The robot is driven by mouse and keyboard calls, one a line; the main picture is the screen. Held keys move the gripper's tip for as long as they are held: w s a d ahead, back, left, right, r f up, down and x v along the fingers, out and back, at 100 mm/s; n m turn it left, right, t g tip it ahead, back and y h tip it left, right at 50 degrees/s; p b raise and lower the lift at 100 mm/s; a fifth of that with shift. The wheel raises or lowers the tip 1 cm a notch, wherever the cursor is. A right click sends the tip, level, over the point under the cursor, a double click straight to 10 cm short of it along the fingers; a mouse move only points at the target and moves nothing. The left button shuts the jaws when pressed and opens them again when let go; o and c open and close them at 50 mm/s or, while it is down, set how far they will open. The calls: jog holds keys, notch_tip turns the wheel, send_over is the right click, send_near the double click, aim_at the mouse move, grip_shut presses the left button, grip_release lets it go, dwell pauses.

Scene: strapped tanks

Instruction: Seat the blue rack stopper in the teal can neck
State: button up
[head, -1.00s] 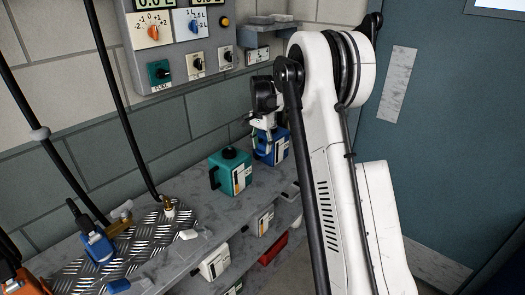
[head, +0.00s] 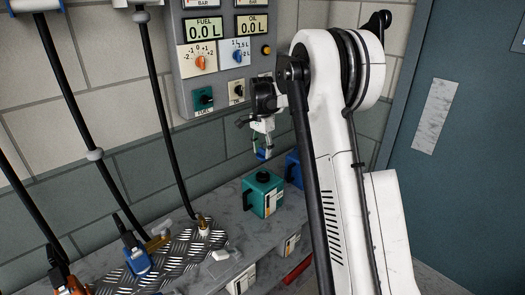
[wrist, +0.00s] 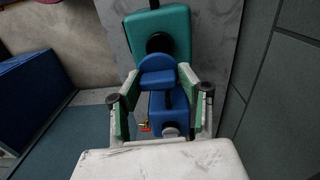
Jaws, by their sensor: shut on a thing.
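The teal can (head: 266,197) stands on the grey shelf, upright, with a dark neck (head: 262,176) on top. In the wrist view the teal can (wrist: 178,22) is at the top, its dark neck (wrist: 159,42) just beyond the held piece. My gripper (head: 263,148) is above the can in the head view, shut on the blue stopper (head: 264,154). The stopper (wrist: 158,72) shows a rounded blue top between the green-padded fingers in the wrist view. It looks apart from the neck. The stopper's lower end is hard to make out.
A blue can (head: 293,167) stands right of the teal one, partly behind my arm. A blue body (wrist: 172,102) also shows between my fingers. The control panel (head: 222,60) is on the wall behind. A ribbed metal plate (head: 175,250) with hose fittings lies left.

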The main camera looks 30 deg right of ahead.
aim_at(264, 150)
jog(key=shift+f+b, duration=0.75)
jog(key=shift+f, duration=0.55)
jog(key=shift+c, duration=0.9)
jog(key=shift+f+b, duration=1.3)
jog(key=shift+f, duration=0.3)
jog(key=shift+s+t+b, duration=0.15)
jog(key=shift+t+b, duration=0.15)
jog(key=shift+b, duration=0.25)
jog(key=shift+f+b, duration=0.85)
jog(key=shift+f, duration=0.45)
jog(key=o, duration=1.3)
jog(key=shift+o, duration=0.2)
jog(key=shift+r, duration=0.1)
jog(key=r, duration=1.2)
jog(key=shift+s+d, duration=0.1)
jog(key=shift+s, duration=0.1)
